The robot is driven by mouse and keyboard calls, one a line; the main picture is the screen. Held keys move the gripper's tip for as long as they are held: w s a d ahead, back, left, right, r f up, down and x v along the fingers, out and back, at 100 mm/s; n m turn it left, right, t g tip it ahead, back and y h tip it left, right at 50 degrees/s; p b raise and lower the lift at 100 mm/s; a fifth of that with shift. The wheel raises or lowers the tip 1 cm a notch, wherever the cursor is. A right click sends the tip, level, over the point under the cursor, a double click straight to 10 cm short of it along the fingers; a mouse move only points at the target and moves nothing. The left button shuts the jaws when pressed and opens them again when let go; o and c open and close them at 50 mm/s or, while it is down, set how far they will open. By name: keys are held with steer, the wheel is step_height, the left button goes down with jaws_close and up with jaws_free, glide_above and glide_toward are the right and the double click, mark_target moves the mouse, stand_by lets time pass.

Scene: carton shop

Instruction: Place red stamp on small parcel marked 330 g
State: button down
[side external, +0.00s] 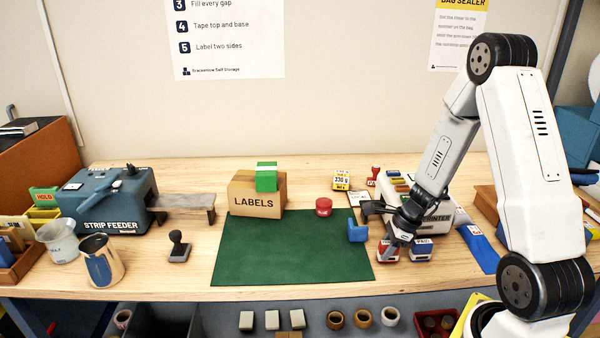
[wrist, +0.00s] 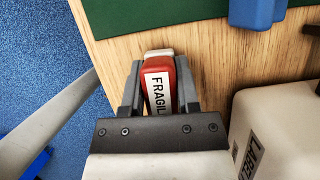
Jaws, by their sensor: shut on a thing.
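The red stamp (wrist: 158,86) has a white FRAGILE label and sits between the two fingers of my gripper (wrist: 159,92) in the wrist view. My gripper is shut on it. In the side view the red stamp (side external: 387,254) is at the right edge of the green mat, partly hidden by my gripper (side external: 392,246). I cannot tell whether it touches the table.
A LABELS carton (side external: 254,203) and a printer (side external: 436,217) stand nearby.

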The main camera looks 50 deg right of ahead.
steer(key=shift+r, duration=4.85)
steer(key=shift+r, duration=0.1)
steer(key=shift+r, duration=0.45)
step_height(320, 180, up, 14)
glide_above(387, 242)
steer(key=w+d+m+h, duration=0.5)
steer(key=w+d+m, duration=0.9)
steer(key=w, duration=0.4)
steer(key=shift+n+t, duration=0.3)
steer(key=shift+n, duration=0.3)
steer(key=f, duration=0.2)
steer(key=d+f, duration=0.1)
steer(key=f, duration=0.2)
steer(key=shift+d+f, duration=0.15)
steer(key=shift+f, duration=0.05)
